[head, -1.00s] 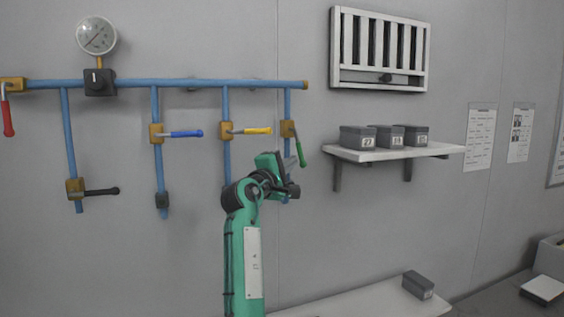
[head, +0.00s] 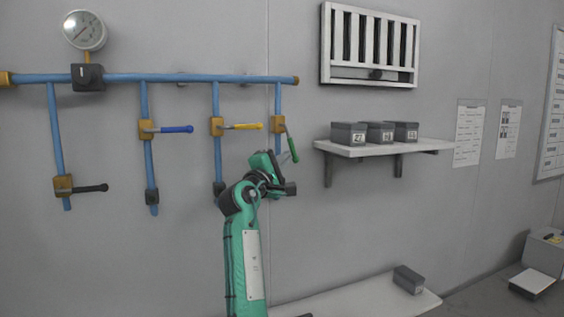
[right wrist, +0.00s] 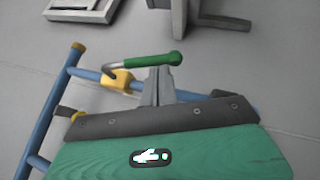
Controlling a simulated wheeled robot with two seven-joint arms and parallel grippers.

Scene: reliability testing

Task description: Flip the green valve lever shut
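The green valve lever (head: 292,148) hangs down and slightly right from its brass valve (head: 278,124), on the rightmost blue branch pipe. In the right wrist view the green lever (right wrist: 150,61) lies across the picture, beside its brass valve (right wrist: 117,80). My right gripper (head: 287,163) is just below and beside the lever in the head view. In the right wrist view its fingers (right wrist: 158,76) are together, with their tips at the lever's near edge. I cannot tell whether they touch it. My left gripper is not in view.
Yellow (head: 246,126), blue (head: 176,129) and black (head: 90,188) levers sit on pipes to the left. A gauge (head: 84,30) is at upper left. A wall shelf (head: 400,147) with grey boxes juts out at right. A white surface (head: 370,298) is below.

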